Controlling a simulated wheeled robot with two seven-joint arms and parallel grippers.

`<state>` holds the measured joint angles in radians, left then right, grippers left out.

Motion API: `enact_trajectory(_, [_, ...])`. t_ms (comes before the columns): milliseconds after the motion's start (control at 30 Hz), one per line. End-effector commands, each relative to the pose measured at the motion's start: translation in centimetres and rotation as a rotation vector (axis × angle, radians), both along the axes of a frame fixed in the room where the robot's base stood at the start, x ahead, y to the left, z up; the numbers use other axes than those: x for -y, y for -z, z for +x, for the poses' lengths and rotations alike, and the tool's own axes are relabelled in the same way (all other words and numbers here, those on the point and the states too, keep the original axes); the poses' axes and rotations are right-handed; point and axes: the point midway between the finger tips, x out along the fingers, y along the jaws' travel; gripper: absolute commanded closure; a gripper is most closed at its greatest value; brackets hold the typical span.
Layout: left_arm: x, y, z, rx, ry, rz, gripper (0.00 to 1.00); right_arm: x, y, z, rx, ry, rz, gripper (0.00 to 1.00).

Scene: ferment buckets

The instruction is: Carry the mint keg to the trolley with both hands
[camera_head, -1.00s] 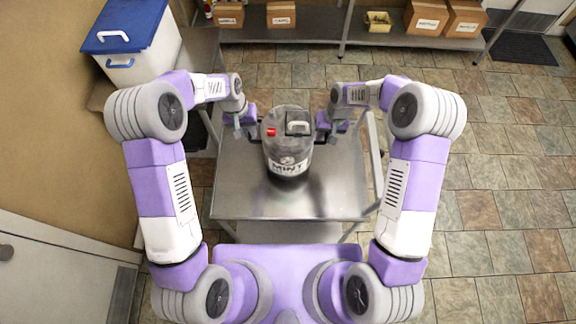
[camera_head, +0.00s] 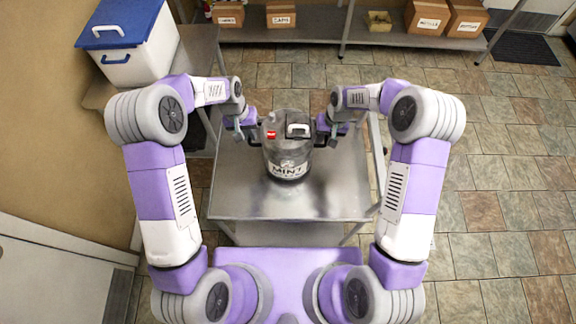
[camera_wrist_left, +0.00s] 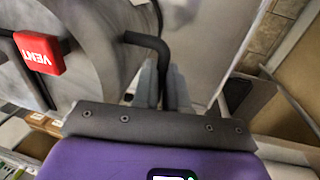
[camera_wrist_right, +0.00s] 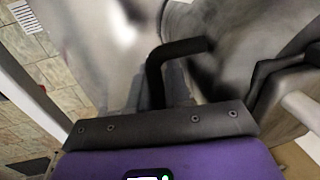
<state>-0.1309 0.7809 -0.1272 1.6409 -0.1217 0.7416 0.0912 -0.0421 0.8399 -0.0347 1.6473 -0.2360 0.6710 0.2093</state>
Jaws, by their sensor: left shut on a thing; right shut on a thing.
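The mint keg (camera_head: 289,157) is a grey drum with a MINT label, a red VENT tag and a white grip on its lid. It is upright over the steel top of the trolley (camera_head: 250,205), on it or just above it; I cannot tell which. My left gripper (camera_head: 244,137) is shut on the keg's left black handle, which shows in the left wrist view (camera_wrist_left: 152,44). My right gripper (camera_head: 327,136) is shut on the right black handle, seen in the right wrist view (camera_wrist_right: 176,50). The keg's far side is hidden.
A white cooler with a blue lid (camera_head: 130,45) stands on a counter at the left. A shelf (camera_head: 300,36) with cardboard boxes (camera_head: 428,17) and a yellow bin (camera_head: 379,21) runs along the back. The tiled floor at the right is clear.

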Motion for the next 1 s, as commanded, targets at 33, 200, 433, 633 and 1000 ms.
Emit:
enact_trajectory(33, [0.09,0.2,0.12,0.004,0.0,-0.002,1.0,-0.1,0.2,0.12,0.004,0.0,0.002,1.0])
enact_trajectory(200, [0.04,0.84,0.01,0.0,0.0,-0.001,0.84,-0.04,0.84,0.0,0.0,0.0,0.0,0.79])
enact_trajectory(433, [0.03,0.71,0.0,0.0,0.0,0.0,0.62,-0.08,0.7,0.0,0.0,-0.001,0.001,0.57])
enact_trajectory(633, [0.03,0.73,0.0,0.0,0.0,-0.001,0.51,-0.15,0.67,0.03,0.001,-0.001,0.002,0.57])
enact_trajectory(1000, [0.53,0.68,-0.04,0.001,0.005,-0.007,0.2,-0.4,0.66,0.03,0.003,-0.004,0.006,0.57])
